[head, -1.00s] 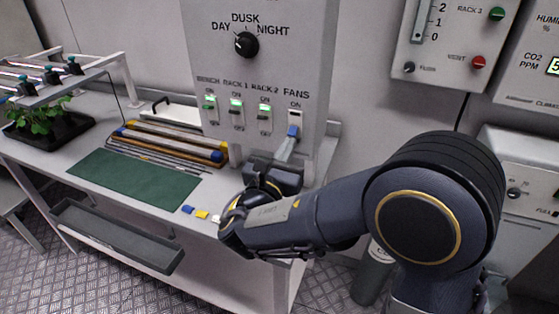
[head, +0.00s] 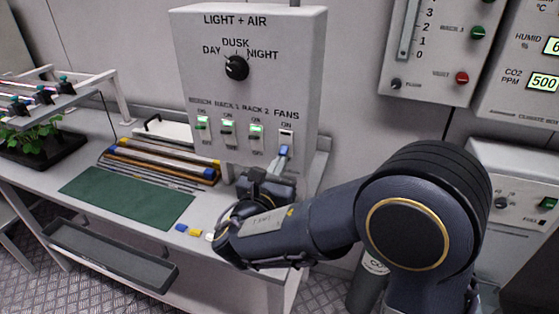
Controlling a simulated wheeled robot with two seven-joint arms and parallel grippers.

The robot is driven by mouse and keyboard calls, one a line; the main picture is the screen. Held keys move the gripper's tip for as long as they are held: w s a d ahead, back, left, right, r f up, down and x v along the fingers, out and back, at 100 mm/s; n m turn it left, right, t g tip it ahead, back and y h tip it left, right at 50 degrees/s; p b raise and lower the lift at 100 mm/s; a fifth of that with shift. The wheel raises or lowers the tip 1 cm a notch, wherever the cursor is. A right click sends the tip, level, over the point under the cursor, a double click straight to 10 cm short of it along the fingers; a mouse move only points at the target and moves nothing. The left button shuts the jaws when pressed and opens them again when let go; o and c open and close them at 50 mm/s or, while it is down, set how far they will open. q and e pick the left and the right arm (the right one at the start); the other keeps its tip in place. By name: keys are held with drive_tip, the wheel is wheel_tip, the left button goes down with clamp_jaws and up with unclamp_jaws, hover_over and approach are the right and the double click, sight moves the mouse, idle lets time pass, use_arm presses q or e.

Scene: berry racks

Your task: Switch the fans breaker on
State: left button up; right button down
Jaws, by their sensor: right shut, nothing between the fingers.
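The fans breaker (head: 287,136) is at the right end of the breaker row on the grey LIGHT + AIR box (head: 210,60). Its window under the ON label looks pale, not green like the other breakers. My right gripper (head: 284,151) is shut and empty, its blue-tipped fingers pointing up at the lower part of this breaker. The fingers hide the breaker's lower part, and I cannot tell whether they touch it. My left gripper is not in view.
The bench (head: 202,126), rack 1 (head: 227,130) and rack 2 (head: 256,132) breakers show green, close to the left of the fans breaker. The mode dial (head: 236,67) is above. A green mat (head: 125,197) lies on the bench below.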

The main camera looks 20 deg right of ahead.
sight(281, 155)
drive_tip(key=shift+s+a+r+g+y+p, duration=0.15)
drive_tip(key=shift+r+g+y+p, duration=0.55)
drive_tip(key=shift+p, duration=1.4)
drive_tip(key=shift+s+r+g+y+p, duration=0.1)
drive_tip(key=shift+r+g+y+p, duration=0.6)
drive_tip(key=shift+p, duration=1.4)
drive_tip(key=shift+s+a+r+g+y+p, duration=0.15)
drive_tip(key=shift+r+g+y+p, duration=0.2)
drive_tip(key=shift+g+p, duration=1.2)
drive_tip(key=shift+r+t+p, duration=0.1)
drive_tip(key=shift+t+p, duration=0.15)
drive_tip(key=shift+p, duration=0.7)
drive_tip(key=shift+f+b, duration=0.45)
drive_tip(key=shift+r, duration=0.1)
drive_tip(key=shift+r+p, duration=0.7)
